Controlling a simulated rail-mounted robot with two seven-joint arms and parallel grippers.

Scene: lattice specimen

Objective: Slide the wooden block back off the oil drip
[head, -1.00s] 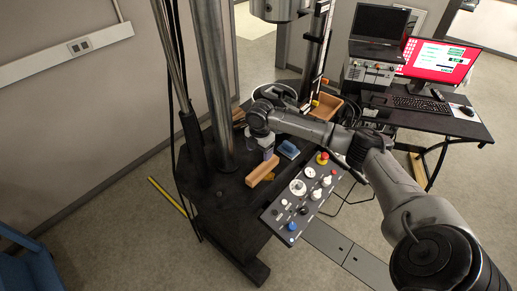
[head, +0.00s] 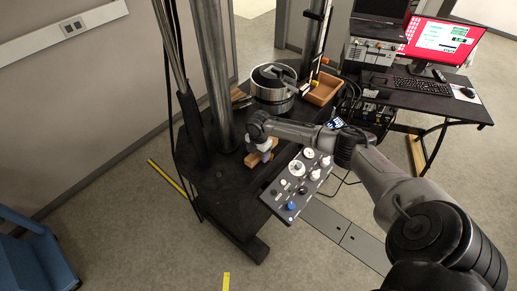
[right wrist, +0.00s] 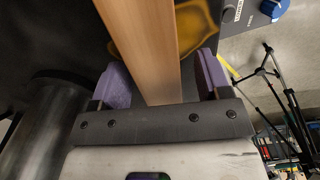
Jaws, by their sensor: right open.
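The wooden block (right wrist: 145,45) is a long, light-brown bar in the right wrist view. It runs between the two purple fingers of my right gripper (right wrist: 158,80), with a gap to each finger. The gripper is open and straddles the block without visibly gripping it. The oil drip (right wrist: 199,24) is a glossy amber patch on the black surface. It shows on both sides of the block, which lies across it. In the head view, my right gripper (head: 264,153) is over the block (head: 252,160) and hides much of it. My left gripper is not in view.
A control panel (head: 297,183) with knobs stands close to the right of the block. A round metal vessel (head: 273,98) and an orange-brown tray (head: 323,89) are farther back. A thick steel column (head: 217,75) rises on the left. Black tabletop (head: 222,190) is clear in front.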

